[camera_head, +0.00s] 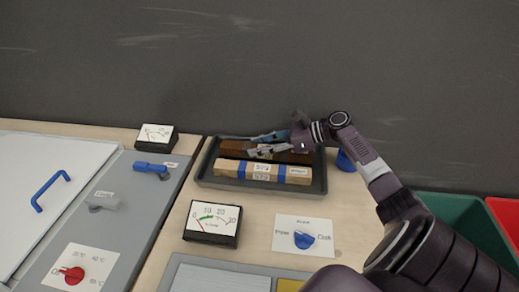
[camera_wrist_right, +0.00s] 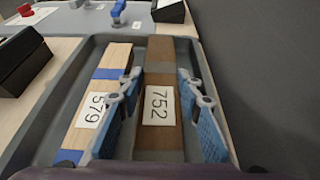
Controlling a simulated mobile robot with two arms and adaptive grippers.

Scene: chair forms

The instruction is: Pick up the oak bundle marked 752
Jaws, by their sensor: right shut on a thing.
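The bundle marked 752 (camera_wrist_right: 157,138) is a darker brown wooden block with a white label and a grey band, lying in a dark tray (camera_wrist_right: 70,78). In the head view this brown bundle (camera_head: 231,149) lies along the tray's back side, partly covered by my gripper. My right gripper (camera_wrist_right: 160,78) has one blue-padded finger on each side of it and is shut on it. In the head view the right gripper (camera_head: 266,145) reaches over the tray from the right. My left gripper is not in view.
A paler bundle marked 579 (camera_wrist_right: 117,58) with blue bands lies beside it, in the front of the tray (camera_head: 298,175). A dial meter (camera_head: 212,222) and a card with a blue knob (camera_head: 304,240) are in front. Green (camera_head: 452,212) and red bins stand at right.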

